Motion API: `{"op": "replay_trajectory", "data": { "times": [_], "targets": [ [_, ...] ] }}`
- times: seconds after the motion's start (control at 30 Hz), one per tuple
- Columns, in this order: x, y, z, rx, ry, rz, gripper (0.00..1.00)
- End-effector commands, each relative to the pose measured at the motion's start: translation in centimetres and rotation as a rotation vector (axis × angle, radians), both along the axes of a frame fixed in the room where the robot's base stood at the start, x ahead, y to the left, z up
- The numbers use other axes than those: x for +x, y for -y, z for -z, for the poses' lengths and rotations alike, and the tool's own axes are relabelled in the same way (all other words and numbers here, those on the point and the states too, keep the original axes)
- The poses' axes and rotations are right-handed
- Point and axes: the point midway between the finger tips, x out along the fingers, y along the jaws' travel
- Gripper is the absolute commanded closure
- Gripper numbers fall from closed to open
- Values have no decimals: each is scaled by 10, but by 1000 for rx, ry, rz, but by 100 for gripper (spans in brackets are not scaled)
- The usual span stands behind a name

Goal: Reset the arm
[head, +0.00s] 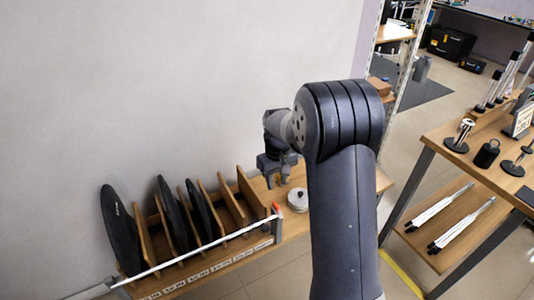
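My arm rises through the middle of the head view, bends at a dark elbow and reaches away toward the wall. My gripper (277,182) points down over the wooden bench, to the right of the rack of dark round pads. Its two fingers look apart, with nothing seen between them. A small round silver and white object (297,200) sits on the bench just to the right of and below the gripper. My upper arm hides part of the bench beside it.
A wooden rack (230,203) with upright dividers and a front rail (205,246) holds dark round pads (120,230). A plain wall (170,80) stands close behind. At right, a wooden table (470,165) carries metal parts, with white tubes (440,207) on its lower shelf.

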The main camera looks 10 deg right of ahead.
Motion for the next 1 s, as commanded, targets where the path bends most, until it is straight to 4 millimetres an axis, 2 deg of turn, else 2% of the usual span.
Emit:
{"op": "replay_trajectory", "data": {
  "times": [0.17,0.4,0.6,0.7,1.0],
  "targets": [
    [-1,0,21,-1,-5,0,67],
    [-1,0,67,-1,-5,0,67],
    [-1,0,99,0,-4,-1,67],
    [-1,0,110,0,-3,-1,67],
    [0,0,107,0,-1,-46,67]
  ]
}}
